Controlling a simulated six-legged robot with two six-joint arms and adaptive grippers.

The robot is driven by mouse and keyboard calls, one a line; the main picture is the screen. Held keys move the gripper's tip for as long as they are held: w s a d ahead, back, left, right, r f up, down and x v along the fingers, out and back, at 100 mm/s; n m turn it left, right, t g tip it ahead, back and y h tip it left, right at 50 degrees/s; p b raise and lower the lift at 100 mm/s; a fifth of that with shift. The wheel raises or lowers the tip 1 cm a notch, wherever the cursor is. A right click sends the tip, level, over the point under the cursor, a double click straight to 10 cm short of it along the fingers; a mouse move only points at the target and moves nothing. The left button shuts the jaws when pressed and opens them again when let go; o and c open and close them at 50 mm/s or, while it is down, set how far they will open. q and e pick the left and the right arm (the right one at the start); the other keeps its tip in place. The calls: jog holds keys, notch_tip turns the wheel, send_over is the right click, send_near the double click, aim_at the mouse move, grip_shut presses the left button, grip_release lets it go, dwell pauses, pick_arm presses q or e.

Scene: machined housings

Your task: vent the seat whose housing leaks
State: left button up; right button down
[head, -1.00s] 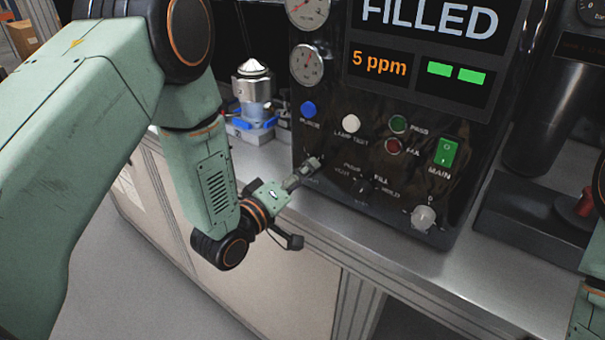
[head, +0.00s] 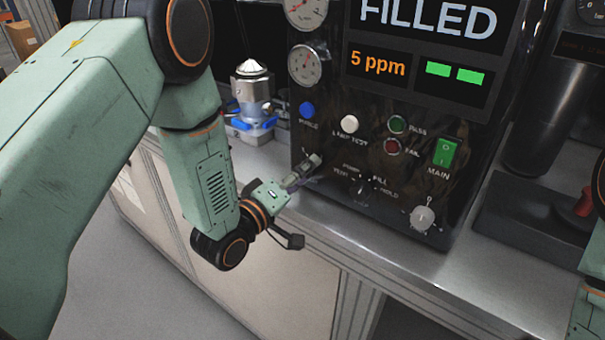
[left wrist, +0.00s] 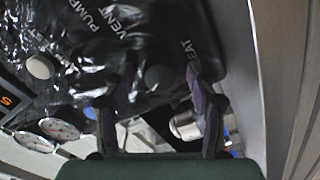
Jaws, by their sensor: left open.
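The test panel (head: 440,130) reads FILLED and 5 ppm, with two green bars beside it. Its selector knob (head: 362,187) sits among the labels PUMP, VENT, FILL and HOLD; its exact setting is unclear. My left gripper (head: 314,162) is open at the panel's lower left. In the left wrist view, a dark round knob (left wrist: 158,77) by the SEAT label shows between the open fingertips; I cannot tell whether they touch it. My right gripper is out of view.
A blue button (head: 307,109), a white lamp-test button (head: 350,124), PASS and FAIL lamps and a green MAIN switch (head: 445,152) surround the knobs. A grey lever knob (head: 423,218) is lower right. A red knob (head: 585,204) stands on a dark base at right.

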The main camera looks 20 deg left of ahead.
pick_arm(q)
jog(key=v, duration=1.2)
jog(key=shift+s, duration=0.1)
dwell(0.4)
